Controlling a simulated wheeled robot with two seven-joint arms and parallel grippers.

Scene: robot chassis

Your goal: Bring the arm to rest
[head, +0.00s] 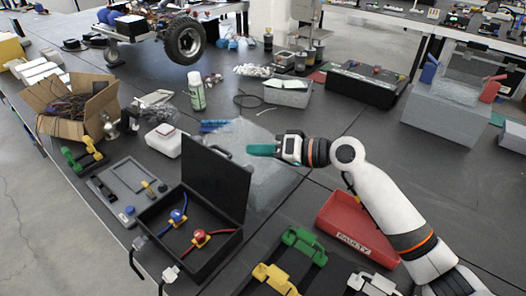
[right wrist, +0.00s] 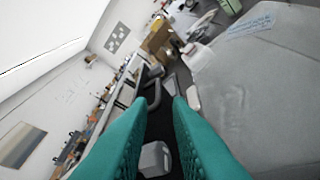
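My right arm (head: 385,200) reaches in from the lower right of the head view and is bent over the table. Its gripper (head: 250,150) has teal fingers and points left, above a clear grey sheet or bag behind the open black case (head: 215,180). In the right wrist view the two fingers of the gripper (right wrist: 161,100) stand apart with nothing held between them. My left arm and gripper do not show in the head view.
A red bin marked FAULTY (head: 345,235) lies under my right forearm. Green and yellow parts (head: 300,243) sit in front. A cardboard box (head: 75,105), a green-white bottle (head: 196,92) and a grey bin (head: 287,93) stand around. Dark tabletop (head: 345,135) is clear behind the arm.

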